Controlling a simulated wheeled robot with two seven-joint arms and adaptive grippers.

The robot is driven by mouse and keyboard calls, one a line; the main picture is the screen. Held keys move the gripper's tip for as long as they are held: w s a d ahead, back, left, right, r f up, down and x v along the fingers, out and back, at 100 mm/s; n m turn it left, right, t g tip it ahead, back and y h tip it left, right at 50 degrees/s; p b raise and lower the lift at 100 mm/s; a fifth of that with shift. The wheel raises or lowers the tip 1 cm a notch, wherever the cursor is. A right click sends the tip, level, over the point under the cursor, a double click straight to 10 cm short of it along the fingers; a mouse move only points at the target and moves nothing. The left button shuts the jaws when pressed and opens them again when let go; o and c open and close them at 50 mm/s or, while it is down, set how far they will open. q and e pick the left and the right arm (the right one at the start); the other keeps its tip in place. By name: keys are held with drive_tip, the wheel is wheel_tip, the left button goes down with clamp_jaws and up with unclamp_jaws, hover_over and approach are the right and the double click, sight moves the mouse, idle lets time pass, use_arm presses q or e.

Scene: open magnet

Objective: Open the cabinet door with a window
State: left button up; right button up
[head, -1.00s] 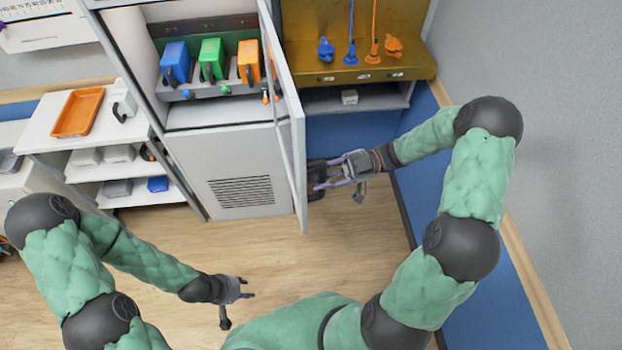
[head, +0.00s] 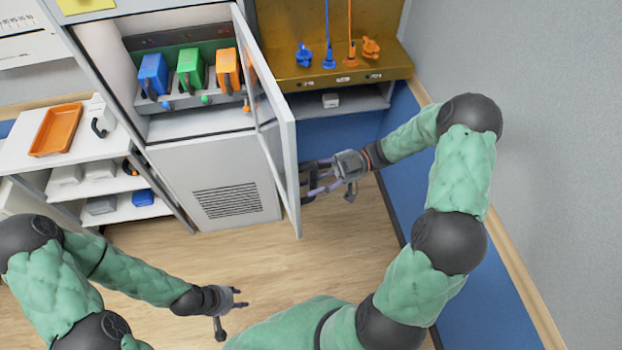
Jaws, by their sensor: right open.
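The cabinet door (head: 287,165) is a light grey panel with a window in its upper part. It stands swung open, seen nearly edge-on, to the right of the cabinet (head: 217,185). Inside the cabinet are a blue box (head: 153,75), a green box (head: 190,68) and an orange box (head: 228,70) on a grey rack. My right gripper (head: 318,178) is open, just right of the door's lower part; I cannot tell whether its fingers touch the door. My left gripper (head: 238,298) is low over the floor, away from the door, its fingers apart and empty.
A brown-gold bench (head: 345,72) with blue and orange tools stands right of the door. A white shelf unit (head: 80,150) with an orange tray (head: 56,129) is at the left. A blue wall panel (head: 400,205) runs along the right. Wood floor (head: 285,260) is clear in front.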

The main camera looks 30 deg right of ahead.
drive_tip(key=shift+d, duration=0.1)
drive_tip(key=d, duration=1.2)
drive_tip(key=shift+s, duration=0.2)
